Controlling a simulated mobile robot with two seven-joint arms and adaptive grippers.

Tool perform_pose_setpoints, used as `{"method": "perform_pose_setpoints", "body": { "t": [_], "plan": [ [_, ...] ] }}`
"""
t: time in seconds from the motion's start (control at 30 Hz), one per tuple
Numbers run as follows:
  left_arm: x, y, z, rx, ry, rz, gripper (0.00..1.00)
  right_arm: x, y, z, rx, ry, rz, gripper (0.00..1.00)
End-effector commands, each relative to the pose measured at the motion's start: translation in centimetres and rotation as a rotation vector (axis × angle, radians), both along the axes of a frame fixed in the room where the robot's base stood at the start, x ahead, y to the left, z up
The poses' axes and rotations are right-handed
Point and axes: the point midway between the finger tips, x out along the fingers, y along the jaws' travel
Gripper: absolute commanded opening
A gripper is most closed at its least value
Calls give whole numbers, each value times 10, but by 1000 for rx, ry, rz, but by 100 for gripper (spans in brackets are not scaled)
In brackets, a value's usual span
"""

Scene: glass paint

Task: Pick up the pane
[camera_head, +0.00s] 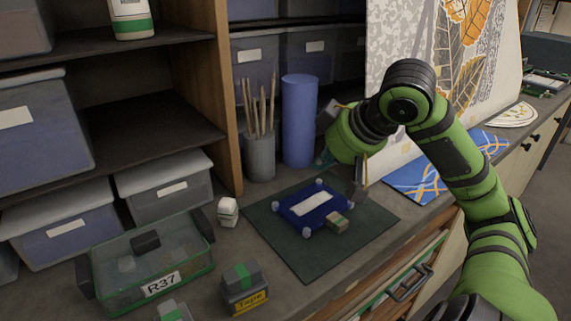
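No clear glass pane stands out that I can name with certainty. A blue frame-like holder (286,213) with pale corner knobs lies on a dark green mat (287,254). A white rectangular piece (313,204) shows in its middle; whether this is the pane I cannot tell. My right gripper (345,172) is above the back right of the mat, pointing down, behind and right of the holder. Its fingers are partly hidden by its own green body, so its opening is unclear. My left gripper is out of view.
A small tan-and-green block (337,222) sits at the holder's front right. A brush pot (260,157) and a blue cylinder (299,120) stand behind. A patterned board (408,55) and blue patterned sheet (407,181) are at right. A clear R37 box (118,267) is front left.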

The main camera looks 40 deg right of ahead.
Motion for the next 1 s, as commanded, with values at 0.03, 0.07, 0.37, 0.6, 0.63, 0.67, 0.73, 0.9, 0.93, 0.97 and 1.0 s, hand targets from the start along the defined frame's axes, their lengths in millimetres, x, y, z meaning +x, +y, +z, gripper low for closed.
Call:
{"method": "perform_pose_setpoints", "body": {
  "t": [0.03,0.07,0.37,0.6,0.63,0.67,0.73,0.9,0.93,0.97,1.0],
  "plan": [
    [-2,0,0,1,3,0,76,1,0,-2,-1,1,1,0],
    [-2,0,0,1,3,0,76,2,0,-3,0,2,1,0],
    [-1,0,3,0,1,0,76,31,-3,-42,2,7,1,0],
    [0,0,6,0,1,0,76,54,-6,-69,2,3,0,0],
    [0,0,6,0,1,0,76,56,-6,-71,1,3,1,0],
    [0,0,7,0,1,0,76,58,-6,-73,1,1,1,0],
    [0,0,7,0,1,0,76,60,-6,-76,0,2,1,0],
    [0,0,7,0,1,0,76,62,-7,-78,-1,0,1,0],
    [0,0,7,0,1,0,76,62,-7,-78,-1,0,1,0],
    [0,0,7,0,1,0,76,62,-7,-78,-1,0,1,0],
    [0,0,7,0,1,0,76,62,-7,-78,-1,0,1,0]
  ]
}}
